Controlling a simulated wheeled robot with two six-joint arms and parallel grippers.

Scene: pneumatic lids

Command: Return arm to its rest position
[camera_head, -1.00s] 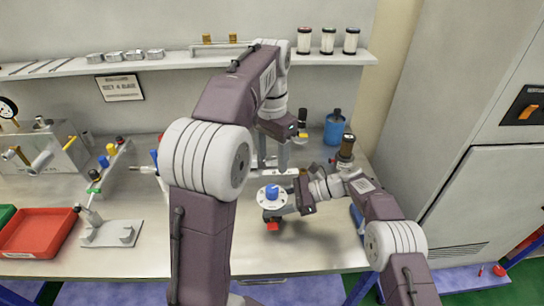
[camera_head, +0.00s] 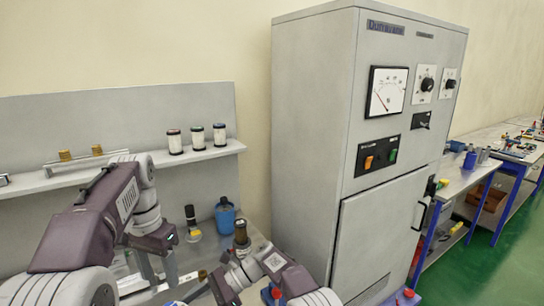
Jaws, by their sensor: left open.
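My left arm comes in from the left. Its gripper (camera_head: 158,268) points down over the bench, open, with nothing seen between its fingers. My right arm (camera_head: 275,278) enters at the bottom edge and reaches left. Its gripper (camera_head: 188,290) is low in the picture beside the left one, partly cut off by the frame, so I cannot tell whether it holds anything.
A blue container (camera_head: 225,216) and a brown-topped bottle (camera_head: 241,233) stand at the back of the bench close to my arms. A tall grey cabinet (camera_head: 318,130) rises on the right. Several capped cylinders (camera_head: 197,138) stand on the shelf (camera_head: 200,155).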

